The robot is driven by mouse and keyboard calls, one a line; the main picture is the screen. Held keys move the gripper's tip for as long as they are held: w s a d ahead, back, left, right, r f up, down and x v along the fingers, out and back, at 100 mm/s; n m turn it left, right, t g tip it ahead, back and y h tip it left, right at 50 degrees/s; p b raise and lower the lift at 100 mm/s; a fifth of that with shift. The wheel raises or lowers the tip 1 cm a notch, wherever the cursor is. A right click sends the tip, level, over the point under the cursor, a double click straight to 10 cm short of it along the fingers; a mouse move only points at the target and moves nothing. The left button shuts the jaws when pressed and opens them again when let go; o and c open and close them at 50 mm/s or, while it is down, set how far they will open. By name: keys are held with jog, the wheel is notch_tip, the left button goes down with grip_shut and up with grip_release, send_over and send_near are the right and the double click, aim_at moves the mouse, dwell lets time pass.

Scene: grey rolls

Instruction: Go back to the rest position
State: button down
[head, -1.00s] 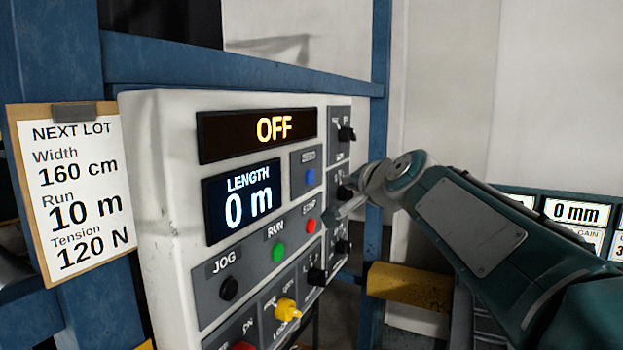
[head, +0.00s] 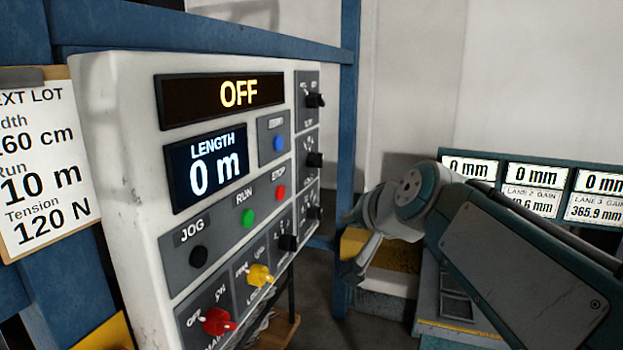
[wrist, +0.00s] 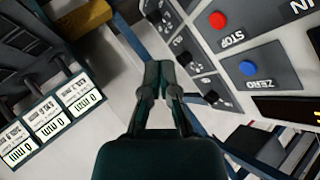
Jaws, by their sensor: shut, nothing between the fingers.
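My gripper (wrist: 158,75) shows in the wrist view with its two fingers together and nothing between them. In the head view my gripper (head: 362,262) is partly hidden behind my wrist and hangs to the right of the control panel (head: 115,200), apart from it. The panel display (head: 238,94) reads OFF and the length display (head: 207,166) reads 0 m. The red STOP button (head: 281,193), green RUN button (head: 248,218) and black JOG button (head: 198,256) are uncovered. The red main switch (head: 218,321) and a yellow switch (head: 261,275) sit below them.
A clipboard (head: 40,165) with lot notes hangs left of the panel. A blue frame post (head: 349,110) stands behind it. A yellow block (head: 392,252) lies behind my gripper. Small lane displays (head: 534,174) line the right side. Open space shows above my arm.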

jog(key=s+d+f+n+g+h, duration=0.1)
jog(key=s+d+f, duration=0.4)
jog(key=s+f, duration=0.5)
jog(key=s+d+f+n+g+h, duration=0.2)
jog(key=s+d+f+g+h, duration=0.1)
jog(key=s+f, duration=0.7)
jog(key=shift+s+d+n+g+h, duration=0.3)
jog(key=shift+s+d+g, duration=0.3)
jog(key=shift+s+d, duration=0.4)
